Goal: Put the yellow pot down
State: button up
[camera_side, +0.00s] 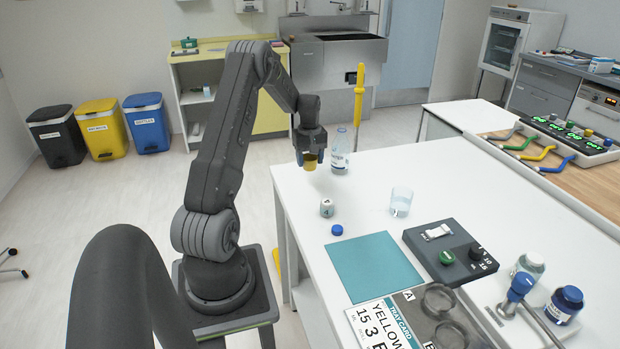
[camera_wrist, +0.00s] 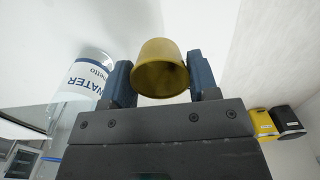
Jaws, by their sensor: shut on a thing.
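The yellow pot (camera_side: 310,162) is held in my gripper (camera_side: 311,155), above the left far edge of the white table (camera_side: 440,187). In the wrist view the yellow pot (camera_wrist: 162,68) sits between the two blue fingers of my gripper (camera_wrist: 162,82), which are shut on it. Its dark open end faces the wrist camera. In the side view the fingers hide part of the pot.
A water bottle (camera_side: 340,151) stands just right of my gripper. A teal mat (camera_side: 374,266) lies bare in front. Open white tabletop lies right of the glass.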

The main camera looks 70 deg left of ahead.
aim_at(310, 184)
jog(key=shift+f, duration=2.8)
jog(key=shift+f, duration=0.1)
jog(key=o, duration=0.9)
